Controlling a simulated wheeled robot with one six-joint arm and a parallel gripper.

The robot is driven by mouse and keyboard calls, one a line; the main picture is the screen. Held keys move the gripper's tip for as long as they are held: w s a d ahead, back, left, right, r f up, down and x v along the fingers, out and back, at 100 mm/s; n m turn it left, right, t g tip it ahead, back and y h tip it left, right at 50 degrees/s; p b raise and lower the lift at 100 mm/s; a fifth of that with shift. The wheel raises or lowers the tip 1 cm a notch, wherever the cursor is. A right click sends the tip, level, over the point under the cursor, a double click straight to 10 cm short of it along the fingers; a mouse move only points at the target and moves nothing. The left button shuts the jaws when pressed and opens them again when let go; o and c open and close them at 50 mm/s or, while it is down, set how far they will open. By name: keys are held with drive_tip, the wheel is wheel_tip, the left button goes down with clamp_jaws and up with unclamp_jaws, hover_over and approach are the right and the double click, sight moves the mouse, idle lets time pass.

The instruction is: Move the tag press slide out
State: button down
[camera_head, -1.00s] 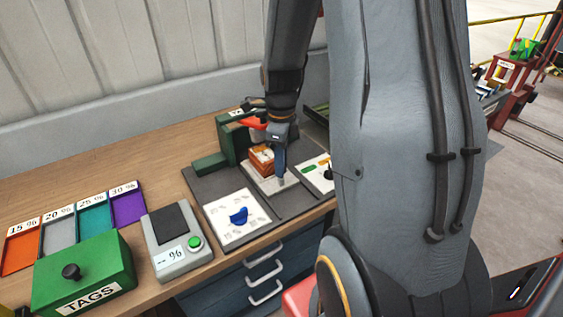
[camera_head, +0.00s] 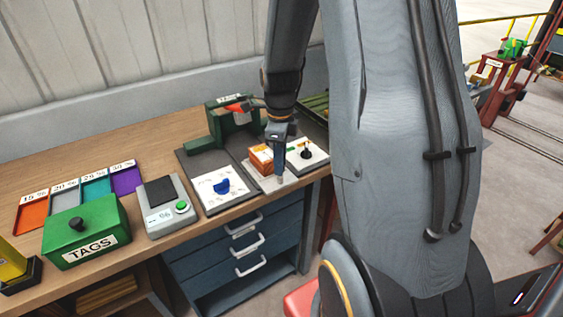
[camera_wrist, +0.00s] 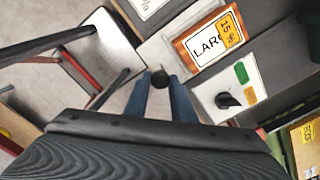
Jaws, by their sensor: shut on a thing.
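The green tag press (camera_head: 217,127) stands at the back of the bench. Its pale slide plate (camera_head: 278,183) extends forward on the dark base near the bench's front edge. A wooden block (camera_head: 262,158) with a "LAR…" label and a yellow 15 % tag sits on the slide; it also shows in the wrist view (camera_wrist: 209,40). My gripper (camera_head: 279,172) points down at the slide's front end. In the wrist view its blue-grey fingers are shut on a small dark knob (camera_wrist: 160,78) at that end. My fingers partly hide the plate.
A white panel with a blue knob (camera_head: 221,187) lies left of the slide, and one with a black knob (camera_head: 306,153) right. Farther left are a moisture meter (camera_head: 160,215), a green TAGS box (camera_head: 85,235) and coloured trays. Drawers (camera_head: 240,240) are below.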

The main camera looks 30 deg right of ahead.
drive_tip(key=shift+s+a, duration=0.1)
drive_tip(key=shift+s, duration=0.05)
drive_tip(key=c, duration=1.5)
unclamp_jaws()
drive_tip(key=shift+s, duration=0.15)
drive_tip(key=shift+r, duration=0.15)
drive_tip(key=shift+r, duration=0.35)
drive_tip(key=shift+r+b, duration=0.95)
drive_tip(key=shift+r, duration=2.5)
drive_tip(key=s+a+f+n, duration=0.2)
drive_tip(key=s+a+n, duration=0.1)
drive_tip(key=n, duration=0.5)
drive_tip(key=s+a+f+n+t+b, duration=0.1)
drive_tip(key=s+a+n, duration=0.2)
drive_tip(key=a+n, duration=0.3)
drive_tip(key=s+a+f+n, duration=0.2)
drive_tip(key=s+a+n, duration=0.2)
drive_tip(key=n, duration=0.8)
drive_tip(key=shift+a+f+b, duration=0.25)
drive_tip(key=shift+f+b, duration=0.05)
drive_tip(key=shift+b, duration=0.1)
